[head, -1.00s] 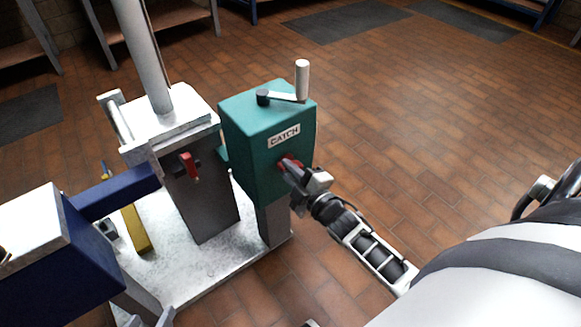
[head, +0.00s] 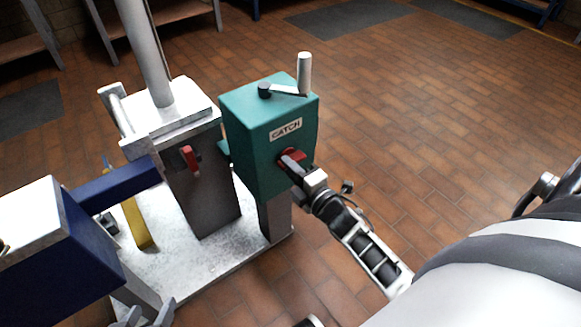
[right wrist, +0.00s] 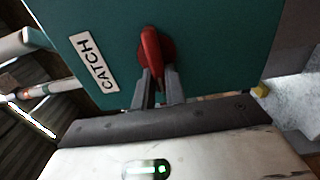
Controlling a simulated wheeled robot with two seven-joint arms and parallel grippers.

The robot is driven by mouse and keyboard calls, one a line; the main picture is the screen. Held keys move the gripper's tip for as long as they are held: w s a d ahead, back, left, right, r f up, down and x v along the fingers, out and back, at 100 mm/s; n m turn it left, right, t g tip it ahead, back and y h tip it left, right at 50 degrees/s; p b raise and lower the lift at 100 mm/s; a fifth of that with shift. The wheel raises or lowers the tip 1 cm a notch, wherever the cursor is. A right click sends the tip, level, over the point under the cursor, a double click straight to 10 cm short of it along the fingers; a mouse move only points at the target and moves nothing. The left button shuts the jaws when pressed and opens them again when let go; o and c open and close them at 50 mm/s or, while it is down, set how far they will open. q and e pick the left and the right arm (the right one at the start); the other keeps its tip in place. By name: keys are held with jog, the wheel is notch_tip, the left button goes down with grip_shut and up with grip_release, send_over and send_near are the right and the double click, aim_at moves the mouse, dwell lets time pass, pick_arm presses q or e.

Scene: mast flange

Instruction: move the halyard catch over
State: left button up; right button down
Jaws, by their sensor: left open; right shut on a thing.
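The halyard catch is a red lever (right wrist: 151,48) on the face of a teal box (head: 255,110) labelled CATCH. My right gripper (right wrist: 158,82) is shut on the red lever, with one finger on each side of it in the right wrist view. In the head view the right gripper (head: 293,163) covers much of the lever, and red (head: 284,154) shows around its fingertips. My left gripper (head: 148,314) is open and empty at the bottom edge of the head view, partly cut off and away from the catch.
A crank handle (head: 304,75) sits on the teal box. Left of the box stands a grey post (head: 205,200) with another red lever (head: 190,158) and a tall mast (head: 146,50). A blue arm (head: 115,188) and a yellow bar (head: 136,222) are farther left. The tiled floor (head: 430,120) at right is clear.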

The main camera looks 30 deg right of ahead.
jog(key=c, duration=1.4)
grip_release()
jog(key=shift+c, duration=0.2)
pick_arm(q)
jog(key=shift+s+a+r+p, duration=0.3)
jog(key=shift+a+p, duration=0.1)
jog(key=shift+p, duration=0.7)
pick_arm(e)
jog(key=s+d, duration=0.1)
jog(key=s, duration=1.5)
jog(key=shift+d, duration=0.1)
